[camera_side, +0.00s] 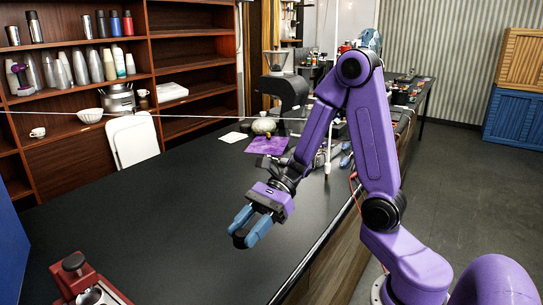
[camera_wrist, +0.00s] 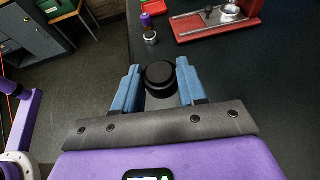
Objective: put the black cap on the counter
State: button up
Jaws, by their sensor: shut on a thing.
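My gripper (camera_side: 248,233) is shut on the black cap (camera_side: 239,241), which sits between its two blue fingertips. In the wrist view the round black cap (camera_wrist: 160,76) is upright between the fingers of my gripper (camera_wrist: 159,73). The counter (camera_side: 150,215) is a long dark surface, and my gripper holds the cap above it, towards its right-hand edge. In the wrist view the counter (camera_wrist: 270,90) fills the right side, and the floor shows on the left. The gap between cap and counter is hard to judge.
A red brewer part (camera_side: 78,275) stands at the counter's lower left; its red base (camera_wrist: 215,22) shows in the wrist view. A small purple item (camera_wrist: 146,20) stands near the counter edge. A purple mat (camera_side: 267,145) and a grinder (camera_side: 283,90) are farther back. The middle counter is clear.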

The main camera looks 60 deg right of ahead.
jog(key=w+d+m+t+h, duration=0.2)
jog(key=w+d+m+t, duration=0.15)
jog(key=d, duration=0.55)
jog(key=w+d+m+t+h, duration=0.25)
jog(key=d+m+t, duration=0.25)
jog(key=d, duration=0.4)
jog(key=s+d+m+t+h, duration=0.2)
jog(key=s+d+m+h, duration=0.15)
jog(key=d, duration=0.65)
jog(key=s+d+m+t+h, duration=0.25)
jog(key=d+m+h, duration=0.2)
jog(key=d, duration=0.45)
jog(key=g, duration=0.1)
send_over(304, 188)
jog(key=shift+h, duration=0.45)
jog(key=f, duration=0.9)
jog(key=shift+s, duration=0.2)
jog(key=shift+w+f, duration=0.1)
jog(key=shift+f, duration=0.15)
jog(key=shift+w+d+f, duration=0.1)
jog(key=shift+f, duration=1.5)
jog(key=shift+f, duration=0.2)
